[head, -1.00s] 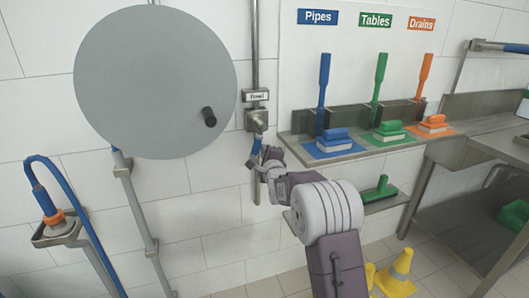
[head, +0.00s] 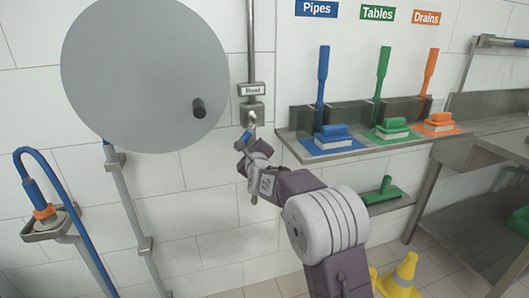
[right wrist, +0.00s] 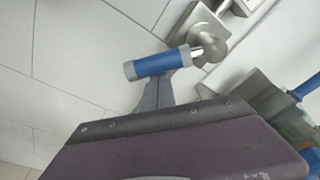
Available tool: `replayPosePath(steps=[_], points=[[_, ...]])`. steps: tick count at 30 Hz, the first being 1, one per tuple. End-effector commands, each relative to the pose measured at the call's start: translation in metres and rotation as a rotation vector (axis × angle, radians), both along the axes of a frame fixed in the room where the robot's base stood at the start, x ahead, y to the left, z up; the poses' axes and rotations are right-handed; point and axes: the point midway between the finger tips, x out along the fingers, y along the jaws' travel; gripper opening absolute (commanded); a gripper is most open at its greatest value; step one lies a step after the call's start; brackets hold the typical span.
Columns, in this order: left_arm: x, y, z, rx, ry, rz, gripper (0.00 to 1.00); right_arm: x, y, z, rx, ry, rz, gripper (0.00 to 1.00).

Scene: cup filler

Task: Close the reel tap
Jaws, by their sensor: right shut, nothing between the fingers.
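The reel tap (head: 251,112) is a metal valve on the wall pipe, below a small label plate reading "Reel" (head: 251,90). Its blue lever handle (head: 243,140) hangs down and slants left in the head view. In the right wrist view the blue handle (right wrist: 158,66) lies nearly level, left of the round metal valve body (right wrist: 200,36). My right gripper (head: 243,155) is shut and empty just under the handle; its fingers (right wrist: 155,95) overlap the handle's underside in the wrist view. I cannot tell whether they touch. My left gripper is out of view.
A blue hose (head: 65,190) hangs further left. A shelf (head: 290,145) with blue, green and orange brushes is to the right. A yellow cone (head: 400,275) stands on the floor.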

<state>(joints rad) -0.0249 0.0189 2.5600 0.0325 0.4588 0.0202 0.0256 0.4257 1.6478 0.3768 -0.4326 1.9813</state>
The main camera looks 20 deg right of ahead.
Motion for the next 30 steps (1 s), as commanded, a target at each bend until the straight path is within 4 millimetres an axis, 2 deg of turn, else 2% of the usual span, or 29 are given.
replayPosePath(steps=[1, 3, 12, 24, 30], points=[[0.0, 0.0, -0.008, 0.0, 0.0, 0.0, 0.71, 0.0, 0.005, 0.0, 0.043, -0.01, 0.002, 0.0], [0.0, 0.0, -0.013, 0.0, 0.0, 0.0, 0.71, 0.001, 0.009, 0.003, 0.11, -0.015, 0.003, 0.0], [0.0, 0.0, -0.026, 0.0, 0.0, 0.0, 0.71, 0.002, 0.026, 0.02, 0.394, -0.035, 0.002, 0.0], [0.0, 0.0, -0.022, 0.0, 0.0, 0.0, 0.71, 0.003, 0.039, 0.043, 0.699, -0.059, 0.001, 0.0], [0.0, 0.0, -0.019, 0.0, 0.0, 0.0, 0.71, 0.003, 0.042, 0.049, 0.726, -0.06, 0.0, 0.0]])
